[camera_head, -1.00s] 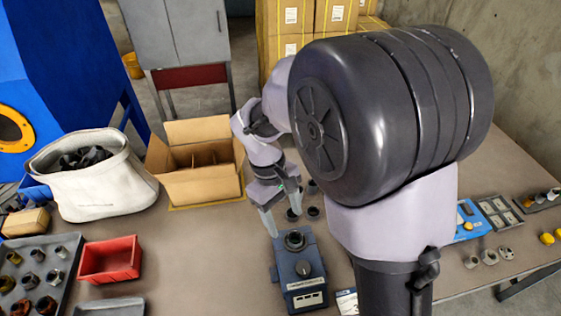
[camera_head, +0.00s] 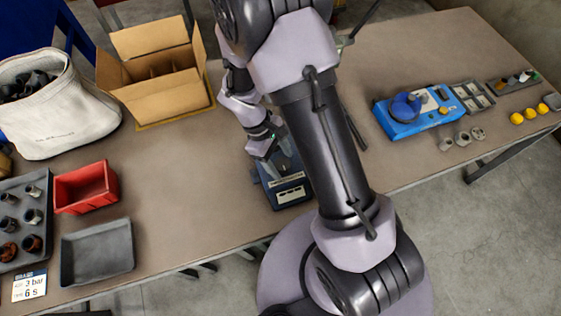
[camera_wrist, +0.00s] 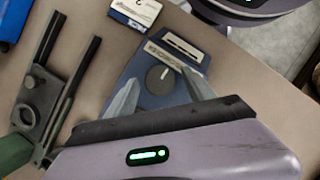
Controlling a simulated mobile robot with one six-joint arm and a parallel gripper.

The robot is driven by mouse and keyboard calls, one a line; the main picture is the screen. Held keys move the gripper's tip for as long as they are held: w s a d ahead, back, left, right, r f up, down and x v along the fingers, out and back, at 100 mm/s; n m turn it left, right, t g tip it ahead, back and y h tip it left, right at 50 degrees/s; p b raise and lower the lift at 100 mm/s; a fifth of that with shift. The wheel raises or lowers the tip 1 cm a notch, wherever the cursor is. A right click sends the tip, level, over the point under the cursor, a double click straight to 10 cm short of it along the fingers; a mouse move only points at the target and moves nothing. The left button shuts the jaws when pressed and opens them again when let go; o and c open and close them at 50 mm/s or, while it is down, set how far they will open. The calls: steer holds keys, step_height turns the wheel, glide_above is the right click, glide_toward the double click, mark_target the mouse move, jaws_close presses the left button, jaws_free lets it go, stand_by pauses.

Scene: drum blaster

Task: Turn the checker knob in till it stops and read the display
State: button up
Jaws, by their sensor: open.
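The checker (camera_head: 284,190) is a dark blue box near the table's front edge in the head view, partly hidden by my arm. In the wrist view the checker (camera_wrist: 172,66) shows its round dark grey knob (camera_wrist: 160,80) with a white pointer line. A pale display window (camera_wrist: 181,46) sits beyond the knob; I cannot read any figures. My gripper (camera_wrist: 160,77) is open, with one finger on each side of the knob in the picture. I cannot tell whether the fingers touch it. In the head view my gripper (camera_head: 283,160) is over the checker, and the knob is hidden.
An open carton (camera_head: 160,80), red bin (camera_head: 86,187) and grey tray (camera_head: 97,252) stand left. A blue device (camera_head: 408,110) stands right.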

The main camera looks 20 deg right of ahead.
steer(key=c, duration=1.3)
steer(key=shift+c, duration=0.2)
